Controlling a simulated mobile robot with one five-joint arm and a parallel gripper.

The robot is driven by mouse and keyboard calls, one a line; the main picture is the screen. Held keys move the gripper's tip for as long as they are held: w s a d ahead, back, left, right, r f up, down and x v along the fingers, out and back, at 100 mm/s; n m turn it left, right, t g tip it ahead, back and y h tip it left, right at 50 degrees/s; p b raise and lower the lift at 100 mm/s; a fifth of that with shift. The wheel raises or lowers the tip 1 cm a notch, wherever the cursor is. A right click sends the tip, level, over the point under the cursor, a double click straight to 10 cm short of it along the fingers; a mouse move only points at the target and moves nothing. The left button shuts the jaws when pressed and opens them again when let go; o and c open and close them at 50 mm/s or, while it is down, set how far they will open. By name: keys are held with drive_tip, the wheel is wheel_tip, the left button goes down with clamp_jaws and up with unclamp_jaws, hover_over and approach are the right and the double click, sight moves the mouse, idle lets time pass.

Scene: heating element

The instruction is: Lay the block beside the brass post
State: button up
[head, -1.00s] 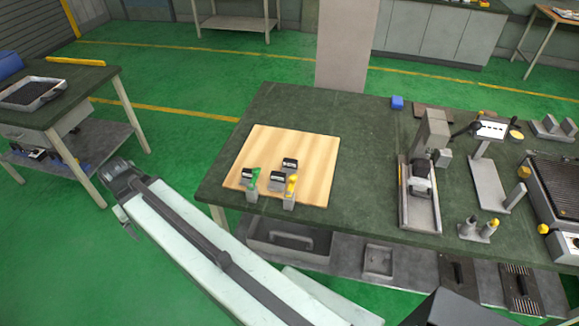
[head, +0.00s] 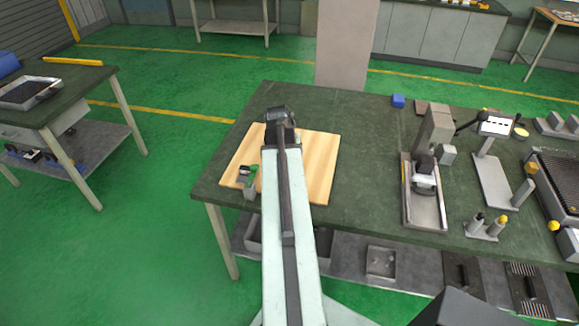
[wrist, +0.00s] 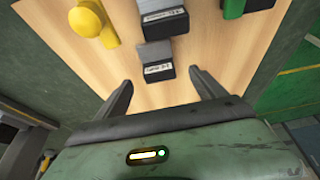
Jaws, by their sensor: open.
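In the wrist view, a dark block with a white label (wrist: 158,62) lies on the wooden board, just beyond and between my fingertips. A second labelled block (wrist: 164,22) lies behind it. A yellow, brass-like post with a round knob (wrist: 93,24) is at upper left, apart from both blocks. A green post (wrist: 232,8) is at the top right with a dark block (wrist: 262,4) beside it. My gripper (wrist: 161,78) is open and empty. In the head view my arm covers the yellow post and the two nearer blocks; the green post (head: 252,174) shows at its left.
The wooden board (head: 318,165) lies on a dark green workbench (head: 365,150). A press-like fixture (head: 424,185), metal posts (head: 487,226) and a gridded plate (head: 560,180) stand to the right. The bench between board and fixture is clear.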

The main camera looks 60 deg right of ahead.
drive_tip(key=b+x, duration=0.4)
drive_tip(key=x, duration=0.2)
drive_tip(key=shift+d+f+b, duration=0.15)
drive_tip(key=shift+d+b, duration=0.05)
drive_tip(key=shift+b, duration=0.2)
drive_tip(key=shift+r, duration=0.2)
drive_tip(key=c, duration=1.6)
wheel_tip(320, 180, up, 10)
drive_tip(key=p, duration=1)
drive_tip(key=shift+r+p, duration=0.2)
drive_tip(key=shift+p, duration=0.2)
